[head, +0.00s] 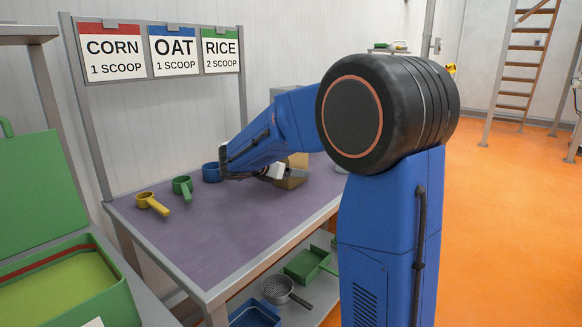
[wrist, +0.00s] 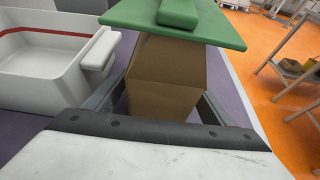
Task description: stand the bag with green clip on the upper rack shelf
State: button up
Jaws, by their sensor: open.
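The brown bag (wrist: 165,85) stands on the purple table top, with a wide green clip (wrist: 180,20) across its top in the wrist view. My gripper (wrist: 162,98) is open, with one dark finger on each side of the bag. I cannot tell whether either finger touches it. In the head view the bag (head: 296,168) is partly hidden behind my gripper (head: 282,174), and its green clip cannot be made out. I cannot identify the upper rack shelf for sure.
A white bin (wrist: 45,60) with a red stripe stands left of the bag in the wrist view. Yellow (head: 150,202), green (head: 182,186) and blue (head: 210,172) scoops line the table's back. A grey shelf (head: 28,32) juts in at upper left.

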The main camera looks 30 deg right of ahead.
jog(key=shift+w+d, duration=0.1)
jog(key=shift+d, duration=0.1)
jog(key=c, duration=1.3)
notch_tip(320, 180, up, 10)
jog(key=shift+f, duration=0.1)
